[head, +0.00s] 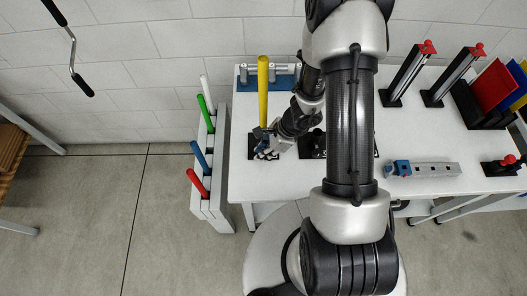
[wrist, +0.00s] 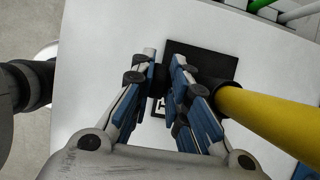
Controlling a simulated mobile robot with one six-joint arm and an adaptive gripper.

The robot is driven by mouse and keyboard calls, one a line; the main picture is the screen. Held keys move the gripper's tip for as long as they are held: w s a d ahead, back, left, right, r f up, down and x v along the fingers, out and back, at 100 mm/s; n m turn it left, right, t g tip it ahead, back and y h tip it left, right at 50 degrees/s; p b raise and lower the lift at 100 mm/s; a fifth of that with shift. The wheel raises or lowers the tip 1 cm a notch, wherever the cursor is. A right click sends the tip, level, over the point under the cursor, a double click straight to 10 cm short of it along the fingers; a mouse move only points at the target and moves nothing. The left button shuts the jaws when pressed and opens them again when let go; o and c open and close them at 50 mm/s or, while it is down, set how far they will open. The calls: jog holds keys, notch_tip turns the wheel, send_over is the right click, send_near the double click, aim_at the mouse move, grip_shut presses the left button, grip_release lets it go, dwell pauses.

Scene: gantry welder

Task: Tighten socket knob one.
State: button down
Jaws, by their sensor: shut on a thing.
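A yellow rod (head: 263,92) stands upright on a black base plate (head: 252,148) at the left part of the white table. In the wrist view the rod (wrist: 268,116) runs to the right from a dark socket on the plate (wrist: 222,62). My gripper (head: 267,150) is low beside the rod's foot. In the wrist view my gripper's (wrist: 166,66) blue-padded fingers are on both sides of a dark knob (wrist: 160,82) at the socket and are shut on it. Most of the knob is hidden by the fingers. I cannot tell how tight it is.
A white rack (head: 222,190) with white, green, blue and red rods stands left of the table (head: 240,185). Another black base (head: 312,146) is partly hidden by my arm. Red-topped posts (head: 408,75) and a grey bar with a blue block (head: 425,169) are at the right.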

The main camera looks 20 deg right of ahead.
jog(key=y+b, duration=0.2)
jog(key=b, duration=0.1)
jog(key=t+y+b, duration=0.1)
jog(key=shift+s+d+f+b, duration=0.1)
jog(key=shift+d+f+b, duration=0.25)
jog(key=t+y+b, duration=0.1)
jog(key=y+b, duration=0.2)
jog(key=shift+d, duration=0.15)
jog(key=shift+s+t+y+b, duration=0.1)
jog(key=shift+t+y+b, duration=0.2)
jog(key=shift+y+b, duration=0.75)
jog(key=shift+r, duration=0.1)
jog(key=c, duration=1.8)
grip_release()
jog(key=shift+c, duration=0.2)
jog(key=shift+d, duration=0.1)
jog(key=v, duration=1.2)
jog(key=shift+o, duration=0.2)
